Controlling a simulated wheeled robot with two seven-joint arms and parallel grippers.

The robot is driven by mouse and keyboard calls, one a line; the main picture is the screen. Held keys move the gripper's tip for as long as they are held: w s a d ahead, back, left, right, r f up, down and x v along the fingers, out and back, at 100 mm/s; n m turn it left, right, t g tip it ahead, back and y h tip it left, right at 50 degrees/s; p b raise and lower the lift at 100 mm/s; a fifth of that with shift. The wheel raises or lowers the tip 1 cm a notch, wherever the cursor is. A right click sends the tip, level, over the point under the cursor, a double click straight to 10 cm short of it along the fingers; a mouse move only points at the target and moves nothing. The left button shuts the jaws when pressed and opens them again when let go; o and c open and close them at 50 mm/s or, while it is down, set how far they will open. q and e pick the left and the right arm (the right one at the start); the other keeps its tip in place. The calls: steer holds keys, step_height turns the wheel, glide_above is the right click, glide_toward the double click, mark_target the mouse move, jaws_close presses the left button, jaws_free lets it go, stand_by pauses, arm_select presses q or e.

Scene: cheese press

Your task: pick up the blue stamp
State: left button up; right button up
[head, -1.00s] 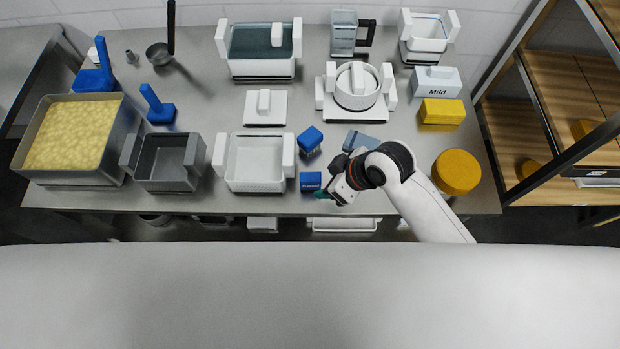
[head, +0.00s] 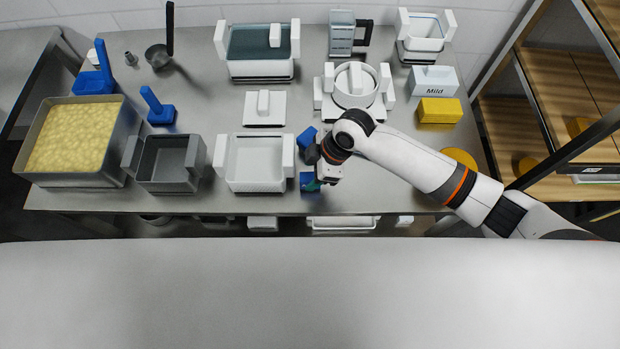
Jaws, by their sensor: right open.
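A small blue block (head: 306,182) lies near the table's front edge, right of the white mould; my right gripper partly covers it. A second blue block (head: 307,136) sits just behind it, also partly hidden by my arm. I cannot tell for certain which of them is the blue stamp. My right gripper (head: 315,186) is open and points down over the front block; whether its fingers touch or straddle it cannot be told. My left gripper is not in view.
A white square mould (head: 256,186) stands close left of the gripper. Beyond it are a grey mould (head: 165,185) and a tray of yellow curd (head: 134,158). Blue-handled tools (head: 160,114) stand behind. A yellow cheese wheel (head: 459,158) is partly hidden by my right arm.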

mark_target(311, 176)
steer(key=x, duration=0.4)
steer(key=shift+d+f+p, duration=0.2)
steer(key=shift+f+p, duration=0.1)
steer(key=shift+p, duration=0.05)
steer(key=shift+w+a+f, duration=0.1)
steer(key=shift+a+f, duration=0.1)
steer(key=shift+f, duration=0.25)
steer(key=c, duration=1.1)
steer(key=shift+r, duration=0.1)
step_height(311, 176, up, 18)
steer(key=b, duration=0.1)
